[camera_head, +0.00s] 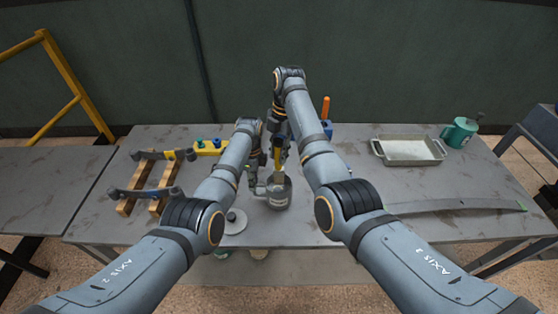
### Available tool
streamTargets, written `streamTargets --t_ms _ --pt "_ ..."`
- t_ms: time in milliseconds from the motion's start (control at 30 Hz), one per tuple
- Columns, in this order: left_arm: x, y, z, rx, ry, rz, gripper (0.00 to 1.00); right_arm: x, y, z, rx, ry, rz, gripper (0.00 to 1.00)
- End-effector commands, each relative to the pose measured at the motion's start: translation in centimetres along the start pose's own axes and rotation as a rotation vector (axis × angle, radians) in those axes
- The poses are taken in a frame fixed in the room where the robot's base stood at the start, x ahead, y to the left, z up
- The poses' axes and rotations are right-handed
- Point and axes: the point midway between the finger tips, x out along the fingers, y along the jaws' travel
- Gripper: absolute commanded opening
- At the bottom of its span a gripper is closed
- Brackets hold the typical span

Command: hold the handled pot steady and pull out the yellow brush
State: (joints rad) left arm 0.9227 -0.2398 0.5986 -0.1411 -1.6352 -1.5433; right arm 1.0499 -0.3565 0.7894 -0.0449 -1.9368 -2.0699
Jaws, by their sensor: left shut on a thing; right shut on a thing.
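The handled pot (279,199) is a small grey pot near the middle of the table, upright, with its handle on the left side. My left gripper (258,185) is at the pot's left side and shut on its handle; the exact contact is small in the picture. The yellow brush (277,160) stands upright above the pot. Its lower end is at or inside the pot's mouth; I cannot tell how deep. My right gripper (279,143) points down over the pot and is shut on the brush's upper part, hiding some of it.
A grey round lid-like disc (235,221) lies left of the pot. An orange-handled tool in a blue holder (327,128), a tray (410,160) and a green mug (459,134) stand behind and right. A long leaf spring (455,205) lies at right.

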Motion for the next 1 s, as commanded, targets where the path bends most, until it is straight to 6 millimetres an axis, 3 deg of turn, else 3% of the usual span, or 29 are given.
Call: streamTargets --t_ms 200,233,400,733,767,800,933,1000 --pt "-0.07 -0.05 0.0 0.0 0.0 -0.002 0.0 -0.07 0.01 -0.02 0.0 0.0 0.0 0.0" --pt "-0.07 -0.05 0.0 0.0 0.0 -0.002 0.0 -0.07 0.0 -0.02 0.0 0.0 0.0 0.19" --pt "-0.07 -0.06 0.0 0.0 0.0 -0.002 0.0 -0.05 0.0 -0.01 0.0 0.0 0.0 0.0" --pt "-0.07 -0.05 -0.01 0.0 0.0 -0.002 0.0 -0.04 0.0 0.0 0.0 0.0 0.0 0.0" --pt "-0.07 -0.05 -0.01 0.0 0.0 -0.002 0.13 -0.04 0.0 0.0 0.0 0.0 0.0 0.0" --pt "-0.07 -0.05 -0.01 0.0 0.0 -0.002 0.19 -0.04 0.0 0.0 0.0 0.0 0.0 0.0" --pt "-0.06 -0.04 -0.01 0.0 0.0 -0.002 0.36 -0.04 0.0 0.0 0.0 0.0 0.0 0.0" --pt "-0.05 -0.04 -0.01 0.0 0.0 -0.001 0.38 -0.03 0.0 0.0 0.0 0.0 0.0 0.0"
